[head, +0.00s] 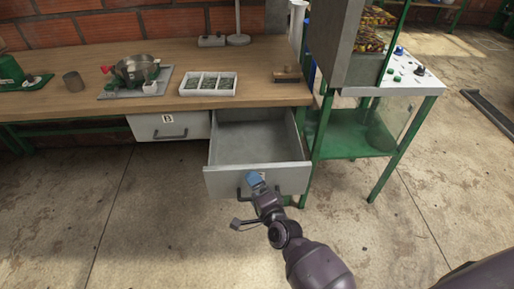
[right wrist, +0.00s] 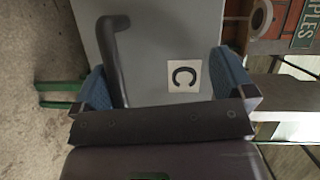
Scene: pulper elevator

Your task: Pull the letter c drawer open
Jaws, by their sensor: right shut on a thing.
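The grey letter c drawer (head: 288,178) stands pulled out from under the right end of the wooden bench, and its inside looks empty. Its front also shows in the right wrist view (right wrist: 165,30), with a white label (right wrist: 184,76) reading C. The dark bar handle (right wrist: 118,55) lies between my blue fingers, close to the left one in that view. My right gripper (head: 256,180) is at the drawer front, shut on the handle, partly hiding it in the head view. My left gripper is in neither view.
The shut B drawer (head: 168,127) is left of the open one. A green-framed stand (head: 350,140) rises close at the right. The floor in front is clear.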

